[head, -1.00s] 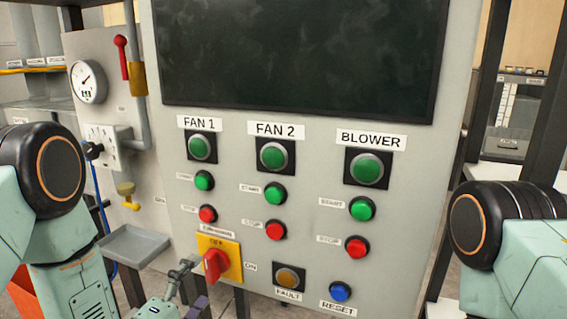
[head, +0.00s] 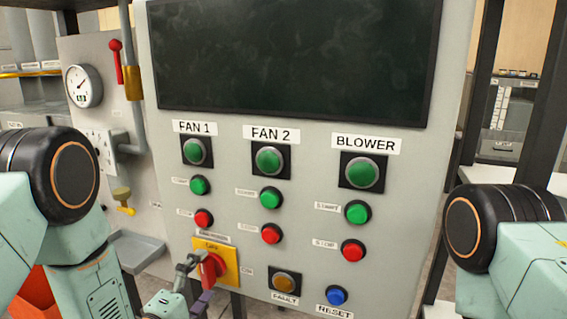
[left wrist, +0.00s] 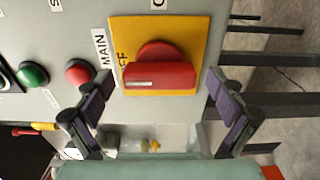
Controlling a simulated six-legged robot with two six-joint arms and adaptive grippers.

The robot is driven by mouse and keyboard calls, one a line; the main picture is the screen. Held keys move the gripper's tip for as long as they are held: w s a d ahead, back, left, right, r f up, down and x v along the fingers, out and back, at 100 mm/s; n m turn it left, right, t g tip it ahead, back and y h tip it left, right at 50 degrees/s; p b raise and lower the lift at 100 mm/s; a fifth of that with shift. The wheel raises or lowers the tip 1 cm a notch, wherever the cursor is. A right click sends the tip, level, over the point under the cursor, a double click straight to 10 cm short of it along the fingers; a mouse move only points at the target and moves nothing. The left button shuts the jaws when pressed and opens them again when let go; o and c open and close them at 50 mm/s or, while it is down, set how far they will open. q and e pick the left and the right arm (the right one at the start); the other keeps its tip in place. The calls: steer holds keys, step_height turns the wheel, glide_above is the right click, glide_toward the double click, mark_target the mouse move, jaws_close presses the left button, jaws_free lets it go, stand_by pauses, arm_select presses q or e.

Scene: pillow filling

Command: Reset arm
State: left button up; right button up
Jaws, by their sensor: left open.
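The main switch is a red knob (head: 210,267) on a yellow plate (head: 231,262) low on the grey control panel (head: 310,225). My left gripper (head: 197,280) is open close in front of the knob, at its lower left in the head view. In the left wrist view the gripper's two dark fingers (left wrist: 160,100) stand apart on either side of the red knob (left wrist: 160,76). The knob's white mark lies on the side of the OFF label. I cannot tell whether the fingers touch it. My right gripper is not in view.
Green and red buttons for FAN 1, FAN 2 and BLOWER sit above. An amber FAULT lamp (head: 285,281) and a blue RESET button (head: 337,296) are right of the switch. A gauge (head: 83,86) and a grey tray (head: 136,250) are at left.

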arm_select(q)
steer(key=v, duration=1)
steer(key=x, duration=1.1)
steer(key=shift+w+d, duration=0.15)
steer(key=shift+w, duration=0.2)
steer(key=shift+s+m, duration=0.1)
steer(key=shift+m, duration=0.7)
steer(key=shift+s+m+b, duration=0.1)
steer(key=shift+m+b, duration=0.25)
steer(key=shift+m, duration=0.85)
steer(key=m, duration=0.3)
steer(key=shift+m+b, duration=0.4)
steer(key=shift+m, duration=0.8)
steer(key=m, duration=0.3)
steer(key=m+b, duration=0.1)
steer(key=m, duration=0.4)
steer(key=shift+m, duration=0.3)
